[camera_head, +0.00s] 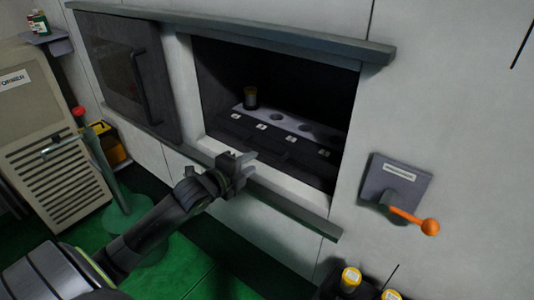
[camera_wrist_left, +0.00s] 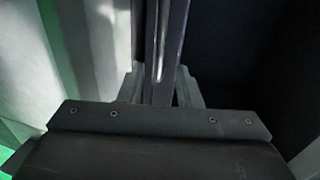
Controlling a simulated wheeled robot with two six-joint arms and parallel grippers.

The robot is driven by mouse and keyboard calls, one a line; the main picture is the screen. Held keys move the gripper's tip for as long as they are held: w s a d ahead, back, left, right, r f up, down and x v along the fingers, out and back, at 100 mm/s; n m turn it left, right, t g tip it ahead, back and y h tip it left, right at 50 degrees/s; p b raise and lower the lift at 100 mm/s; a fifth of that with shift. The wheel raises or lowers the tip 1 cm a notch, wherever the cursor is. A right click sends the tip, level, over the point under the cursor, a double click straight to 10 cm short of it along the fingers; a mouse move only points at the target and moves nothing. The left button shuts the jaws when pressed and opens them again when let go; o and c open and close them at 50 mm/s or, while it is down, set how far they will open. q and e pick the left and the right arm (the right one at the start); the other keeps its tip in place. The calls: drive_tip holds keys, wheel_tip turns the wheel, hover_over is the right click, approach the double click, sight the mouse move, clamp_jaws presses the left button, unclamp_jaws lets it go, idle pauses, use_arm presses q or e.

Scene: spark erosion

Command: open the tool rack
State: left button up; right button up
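The tool rack is a recess in the pale wall with a dark sliding door (camera_head: 115,70) at its left. The door has a black vertical handle (camera_head: 140,85) and stands left of the opening, which is uncovered. Inside, a light holder strip (camera_head: 283,119) has round holes and one dark cylindrical tool (camera_head: 250,97). My left gripper (camera_head: 247,163) is in front of the opening's lower left edge, apart from the handle. Its fingers look open; in the left wrist view a dark bar (camera_wrist_left: 166,40) shows between or beyond the fingers (camera_wrist_left: 158,88). My right gripper is not in view.
An orange-knobbed lever (camera_head: 408,217) on a grey plate is at the right of the wall. Rails run above (camera_head: 240,32) and below (camera_head: 290,207) the opening. A beige cabinet (camera_head: 45,140) and a green post (camera_head: 118,185) stand left. Yellow-capped items (camera_head: 350,278) are at bottom right.

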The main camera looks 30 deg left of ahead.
sight(266, 154)
use_arm(q)
drive_tip(key=p+x, duration=0.1)
drive_tip(key=x, duration=0.7)
drive_tip(key=shift+w+d, duration=0.1)
drive_tip(key=shift+w, duration=0.2)
drive_tip(key=shift+c, duration=0.4)
clamp_jaws()
